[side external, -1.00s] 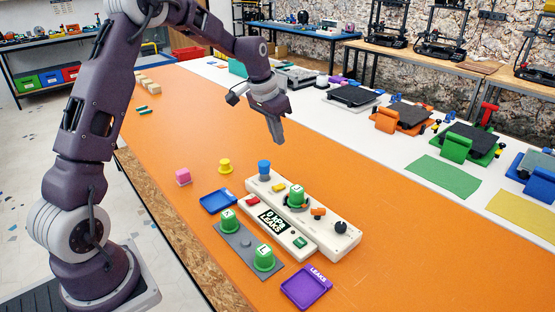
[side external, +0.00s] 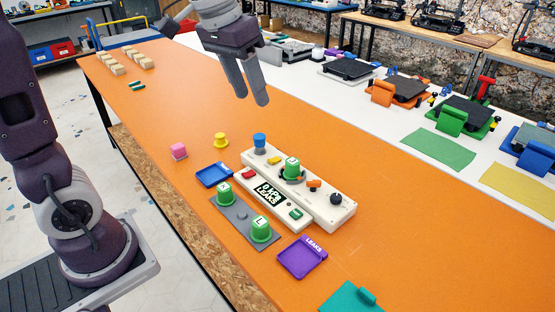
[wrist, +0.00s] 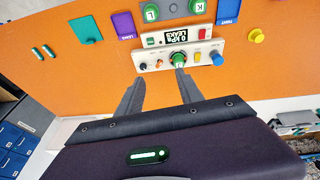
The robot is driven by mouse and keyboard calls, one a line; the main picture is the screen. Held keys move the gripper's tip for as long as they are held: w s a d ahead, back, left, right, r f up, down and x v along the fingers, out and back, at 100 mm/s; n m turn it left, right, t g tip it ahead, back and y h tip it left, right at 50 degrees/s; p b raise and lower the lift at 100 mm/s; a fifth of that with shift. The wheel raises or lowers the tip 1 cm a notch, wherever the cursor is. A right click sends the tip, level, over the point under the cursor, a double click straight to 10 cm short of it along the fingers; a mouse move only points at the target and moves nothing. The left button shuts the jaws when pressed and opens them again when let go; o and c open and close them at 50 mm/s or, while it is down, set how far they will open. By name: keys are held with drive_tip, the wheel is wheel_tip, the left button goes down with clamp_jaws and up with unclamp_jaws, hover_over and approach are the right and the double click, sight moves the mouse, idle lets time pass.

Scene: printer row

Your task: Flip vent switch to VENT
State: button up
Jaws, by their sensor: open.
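The white test panel (side external: 322,212) lies on the orange table, with a display box (side external: 290,222) reading "0 kPa LEAKS" along its near side. On the panel are an orange switch-like part (side external: 314,185), a black knob (side external: 336,198), a blue knob (side external: 260,141) and a green-capped part (side external: 292,168) in a dark ring. No VENT label is readable, so I cannot tell surely which part is the vent switch. The orange part also shows in the wrist view (wrist: 159,63). My gripper (side external: 252,97) is open and empty, above and behind the panel, touching nothing; its fingers also show in the wrist view (wrist: 160,79).
A grey plate (side external: 240,215) with green pieces, a blue tray (side external: 214,175) and a purple LEAKS tray (side external: 302,258) lie nearby. A teal tray (side external: 350,298) lies in front.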

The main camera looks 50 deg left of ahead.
drive_tip(key=w+a+f+g, duration=0.1)
drive_tip(key=w+a+f, duration=0.3)
drive_tip(key=w, duration=0.3)
drive_tip(key=g, duration=0.2)
hover_over(279, 158)
drive_tip(key=shift+m+y, duration=0.4)
wheel_tip(279, 158, down, 19)
drive_tip(key=shift+a+f, duration=0.1)
drive_tip(key=shift+f, duration=0.1)
wheel_tip(279, 158, down, 7)
drive_tip(key=shift+f, duration=0.2)
drive_tip(key=shift+c, duration=0.4)
